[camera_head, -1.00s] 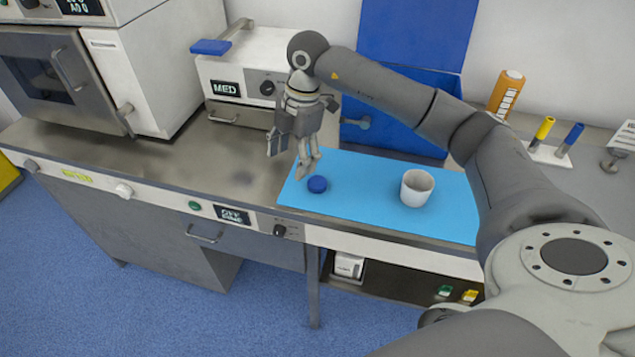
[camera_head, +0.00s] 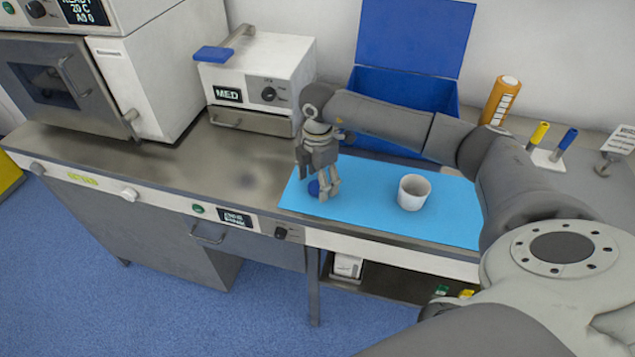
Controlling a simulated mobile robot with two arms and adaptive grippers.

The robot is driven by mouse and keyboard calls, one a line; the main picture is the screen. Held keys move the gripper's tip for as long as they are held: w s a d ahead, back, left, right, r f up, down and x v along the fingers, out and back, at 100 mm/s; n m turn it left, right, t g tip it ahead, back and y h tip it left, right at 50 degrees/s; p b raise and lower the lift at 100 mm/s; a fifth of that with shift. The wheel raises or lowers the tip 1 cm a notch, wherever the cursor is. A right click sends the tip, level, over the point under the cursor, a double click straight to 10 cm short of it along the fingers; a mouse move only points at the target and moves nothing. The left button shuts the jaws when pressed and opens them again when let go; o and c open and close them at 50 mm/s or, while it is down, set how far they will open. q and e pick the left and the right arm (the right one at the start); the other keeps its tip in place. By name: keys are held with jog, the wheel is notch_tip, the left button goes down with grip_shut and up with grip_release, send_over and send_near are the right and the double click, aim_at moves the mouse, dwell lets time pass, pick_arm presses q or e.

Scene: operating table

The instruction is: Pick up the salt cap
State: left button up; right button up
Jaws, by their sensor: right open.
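The salt cap, a small round blue cap (camera_head: 314,188), lies on the light blue mat (camera_head: 440,222) near its left end. My right gripper (camera_head: 325,192) points down at the cap, with its fingers open around or just in front of it. The fingers hide part of the cap, and I cannot tell whether they touch it. A white cup (camera_head: 414,192) stands upright on the mat to the right of the gripper. My left gripper is not in view.
A blue open box (camera_head: 405,88) stands behind the mat. A white MED device (camera_head: 262,75) and an oven-like unit (camera_head: 70,85) stand to the left. An orange bottle (camera_head: 501,101) and a holder with yellow and blue sticks (camera_head: 547,158) are at right. The steel counter left of the mat is clear.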

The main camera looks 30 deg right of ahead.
jog(key=shift+f, duration=0.5)
jog(key=c, duration=0.7)
jog(key=shift+r, duration=0.1)
jog(key=shift+c, duration=0.2)
